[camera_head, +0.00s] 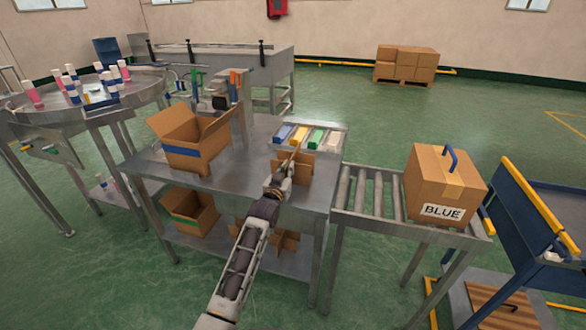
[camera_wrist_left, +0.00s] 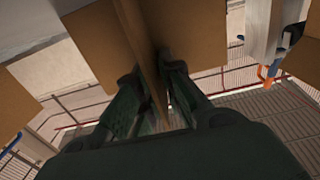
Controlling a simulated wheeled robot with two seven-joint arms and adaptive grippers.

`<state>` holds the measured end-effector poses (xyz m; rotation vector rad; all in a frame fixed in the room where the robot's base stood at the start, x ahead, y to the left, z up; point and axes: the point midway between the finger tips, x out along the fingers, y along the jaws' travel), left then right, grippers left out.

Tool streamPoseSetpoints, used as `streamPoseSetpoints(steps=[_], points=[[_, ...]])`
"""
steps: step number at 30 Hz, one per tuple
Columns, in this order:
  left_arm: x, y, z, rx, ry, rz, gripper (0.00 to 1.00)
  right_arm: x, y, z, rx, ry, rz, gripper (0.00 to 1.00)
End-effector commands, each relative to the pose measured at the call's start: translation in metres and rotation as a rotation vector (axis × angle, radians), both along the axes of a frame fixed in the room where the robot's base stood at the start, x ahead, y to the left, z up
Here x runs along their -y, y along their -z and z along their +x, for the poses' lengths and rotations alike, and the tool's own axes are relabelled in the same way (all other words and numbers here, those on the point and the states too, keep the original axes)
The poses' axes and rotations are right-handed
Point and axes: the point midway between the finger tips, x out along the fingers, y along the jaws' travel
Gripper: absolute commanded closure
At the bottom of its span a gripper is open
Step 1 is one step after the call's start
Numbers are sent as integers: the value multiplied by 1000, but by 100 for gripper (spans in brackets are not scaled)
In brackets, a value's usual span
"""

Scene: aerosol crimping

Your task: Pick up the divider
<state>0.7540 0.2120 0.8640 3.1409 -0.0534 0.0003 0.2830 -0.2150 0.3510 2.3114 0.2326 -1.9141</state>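The divider (camera_head: 304,169) is a brown cardboard cross of upright panels near the front right of the metal table. My left gripper (camera_head: 287,167) reaches it from the front. In the left wrist view the divider's middle panel (camera_wrist_left: 140,35) runs between the two fingers of my left gripper (camera_wrist_left: 153,76), which press in from both sides. The gripper looks shut on this panel. Other panels spread to the left and right beyond the fingertips. The divider's lower edge is partly hidden by the gripper in the head view. My right gripper is not in view.
An open box with a blue stripe (camera_head: 188,154) stands left on the table (camera_head: 240,180). A tray (camera_head: 336,147) with several coloured blocks lies just behind the divider. A closed box marked BLUE (camera_head: 440,187) sits on the roller conveyor (camera_head: 372,195) to the right.

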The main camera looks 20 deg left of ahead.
Motion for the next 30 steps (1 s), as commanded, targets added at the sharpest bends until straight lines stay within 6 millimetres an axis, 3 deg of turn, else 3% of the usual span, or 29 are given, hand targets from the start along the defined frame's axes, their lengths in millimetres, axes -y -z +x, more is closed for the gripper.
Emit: streamPoseSetpoints(steps=[6, 9, 23, 30], points=[[0, 0, 0, 0, 0, 0, 91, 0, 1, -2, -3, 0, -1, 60], [0, 0, 0, 0, 0, 0, 100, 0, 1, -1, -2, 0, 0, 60], [0, -2, 0, 1, 0, 0, 100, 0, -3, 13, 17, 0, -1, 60], [0, -19, 0, 2, 0, 0, 100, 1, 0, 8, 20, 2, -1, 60]])
